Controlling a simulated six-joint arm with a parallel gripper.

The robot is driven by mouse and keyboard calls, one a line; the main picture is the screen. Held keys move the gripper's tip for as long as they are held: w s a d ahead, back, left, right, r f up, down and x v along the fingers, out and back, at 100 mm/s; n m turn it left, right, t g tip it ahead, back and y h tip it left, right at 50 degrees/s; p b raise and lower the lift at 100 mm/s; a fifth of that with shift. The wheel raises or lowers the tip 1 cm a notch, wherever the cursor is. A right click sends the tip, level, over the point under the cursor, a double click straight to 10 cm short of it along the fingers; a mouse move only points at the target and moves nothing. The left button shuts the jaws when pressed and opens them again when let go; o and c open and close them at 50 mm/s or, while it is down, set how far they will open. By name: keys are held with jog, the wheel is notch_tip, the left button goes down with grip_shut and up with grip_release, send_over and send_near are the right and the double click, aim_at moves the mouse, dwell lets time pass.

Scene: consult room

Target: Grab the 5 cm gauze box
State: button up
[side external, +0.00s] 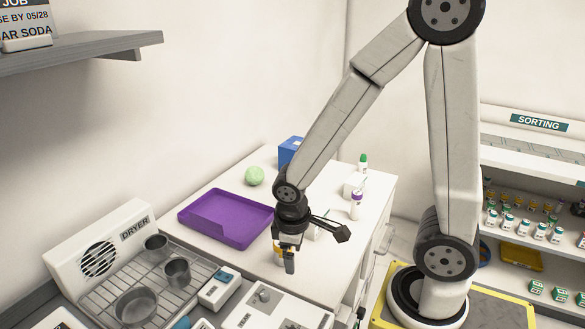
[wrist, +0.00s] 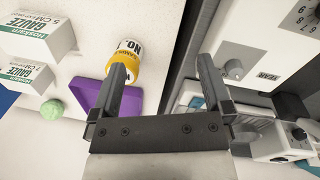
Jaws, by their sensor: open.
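Two white gauze boxes show at the left of the wrist view. The upper one, the 5 cm gauze box (wrist: 40,32), appears to read "5 CM". The other gauze box (wrist: 28,76) lies just below it in the picture, and its size print is hard to read. In the side view a white box (side external: 353,184) stands towards the back of the counter, and another white box (side external: 319,230) is partly hidden behind my gripper. I cannot tell which is which there. My gripper (side external: 284,262) points down, open and empty, near the counter's middle. In the wrist view my gripper (wrist: 162,75) is apart from both boxes.
A yellow-labelled bottle (wrist: 127,62) is close to one finger. A purple tray (side external: 228,218), green ball (side external: 254,175), blue box (side external: 290,150), purple-capped bottle (side external: 356,205) and green-capped bottle (side external: 363,162) share the counter. A wire rack (side external: 165,285) with metal cups is at left.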

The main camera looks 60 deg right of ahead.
aim_at(317, 211)
jog(key=d+n+g+h, duration=0.1)
jog(key=d+n, duration=0.1)
jog(key=d+f+n+g+h, duration=0.1)
jog(key=d+n+h, duration=0.1)
jog(key=s+d+f+n+g+h, duration=0.1)
jog(key=d+n+h, duration=0.1)
jog(key=shift+f, duration=0.2)
jog(key=w+d+n+h, duration=0.1)
jog(key=n+h, duration=0.1)
jog(key=w+d+n+h, duration=0.2)
jog(key=w+d+n+t+h, duration=0.1)
jog(key=d+n+h, duration=0.1)
jog(key=n, duration=0.1)
jog(key=shift+w+d+r, duration=0.15)
jog(key=shift+w+d, duration=0.05)
jog(key=shift+w+d+n+t+h, duration=0.2)
jog(key=shift+w+n+t+h, duration=0.3)
jog(key=shift+w+n+h, duration=0.15)
jog(key=shift+s+d, duration=0.1)
jog(key=shift+x, duration=1.25)
jog(key=shift+x, duration=2.55)
jog(key=shift+r, duration=0.15)
jog(key=c, duration=1.3)
